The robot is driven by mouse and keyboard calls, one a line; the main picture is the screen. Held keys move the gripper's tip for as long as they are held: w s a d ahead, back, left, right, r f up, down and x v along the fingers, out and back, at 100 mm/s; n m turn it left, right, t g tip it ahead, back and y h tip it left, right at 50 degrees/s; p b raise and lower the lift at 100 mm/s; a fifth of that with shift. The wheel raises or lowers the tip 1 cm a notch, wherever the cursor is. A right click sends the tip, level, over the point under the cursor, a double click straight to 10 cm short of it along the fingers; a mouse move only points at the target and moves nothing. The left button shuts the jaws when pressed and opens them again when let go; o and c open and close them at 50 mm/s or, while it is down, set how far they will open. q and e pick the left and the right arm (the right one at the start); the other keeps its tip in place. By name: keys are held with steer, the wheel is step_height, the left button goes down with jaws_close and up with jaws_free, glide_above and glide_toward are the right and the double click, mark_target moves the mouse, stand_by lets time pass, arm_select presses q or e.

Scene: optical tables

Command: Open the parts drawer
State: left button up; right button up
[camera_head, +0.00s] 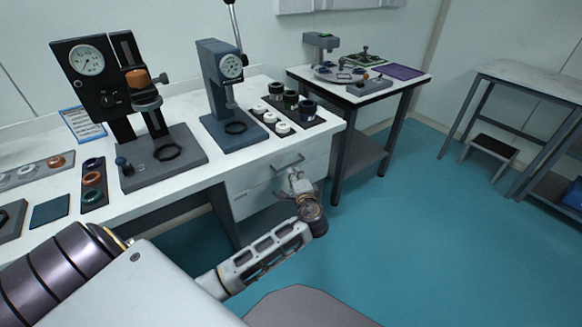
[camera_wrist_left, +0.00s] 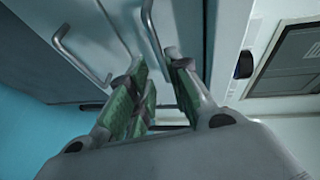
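White drawer fronts (camera_head: 250,185) sit under the right end of the long white bench. The upper drawer's metal bar handle (camera_head: 288,162) shows just above my left gripper (camera_head: 296,178). In the left wrist view, the upper handle (camera_wrist_left: 151,30) runs toward the gap between the green-padded fingers of my left gripper (camera_wrist_left: 160,85). A second handle (camera_wrist_left: 70,50) lies to its left. The fingers are apart, with the near end of the upper handle close to their tips. I cannot tell whether they touch it. The drawers look closed. My right gripper is not in view.
The bench top (camera_head: 205,150) carries two dial-gauge stands (camera_head: 130,100) (camera_head: 225,95) and trays of small parts. A side table (camera_head: 385,88) stands to the right of the drawers. The teal floor (camera_head: 430,220) is clear in front.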

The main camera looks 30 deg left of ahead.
mark_target(291, 166)
arm_select(q)
steer(key=b+x, duration=0.1)
steer(key=x, duration=0.6)
steer(key=shift+w+f, duration=0.1)
steer(key=shift+w+a, duration=0.25)
steer(key=shift+a, duration=0.05)
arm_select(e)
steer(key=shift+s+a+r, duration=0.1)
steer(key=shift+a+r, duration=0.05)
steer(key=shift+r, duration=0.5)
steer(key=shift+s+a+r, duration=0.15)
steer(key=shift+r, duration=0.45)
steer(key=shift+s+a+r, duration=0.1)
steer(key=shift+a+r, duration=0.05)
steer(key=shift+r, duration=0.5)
arm_select(q)
steer(key=shift+c, duration=0.3)
jaws_close()
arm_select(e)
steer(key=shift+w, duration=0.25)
arm_select(q)
steer(key=shift+f, duration=0.1)
